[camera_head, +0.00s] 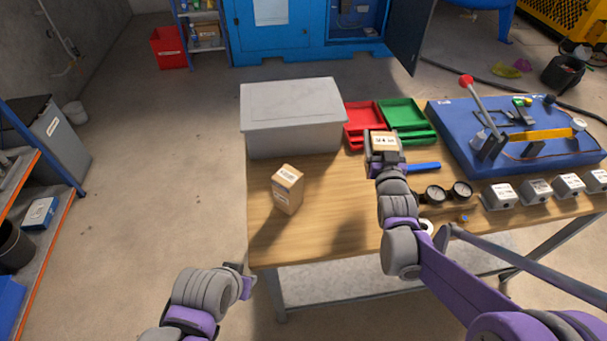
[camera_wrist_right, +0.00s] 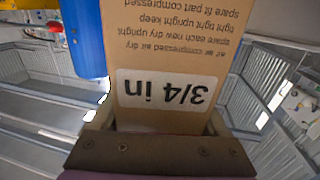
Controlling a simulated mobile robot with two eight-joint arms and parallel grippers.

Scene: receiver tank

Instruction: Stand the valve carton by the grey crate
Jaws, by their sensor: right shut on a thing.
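A brown carton (camera_head: 384,141) with a white label is in my right gripper (camera_head: 384,156), above the table near the red and green trays. In the right wrist view the carton (camera_wrist_right: 180,45) fills the middle, its printed "3/4 in" label upside down, with the jaws shut on it. A second brown carton (camera_head: 288,190) with a pale label stands on the table in front of the grey crate (camera_head: 293,105); I cannot tell from its label what it holds. My left gripper (camera_head: 242,278) is low, off the table's left front corner; its jaws are too small to read.
A red tray (camera_head: 362,112) and a green tray (camera_head: 402,113) lie right of the crate. A blue board (camera_head: 450,125) with a red-knobbed lever, gauges (camera_head: 435,195) and several grey boxes (camera_head: 535,190) take up the right side. The table's left front (camera_head: 285,235) is bare.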

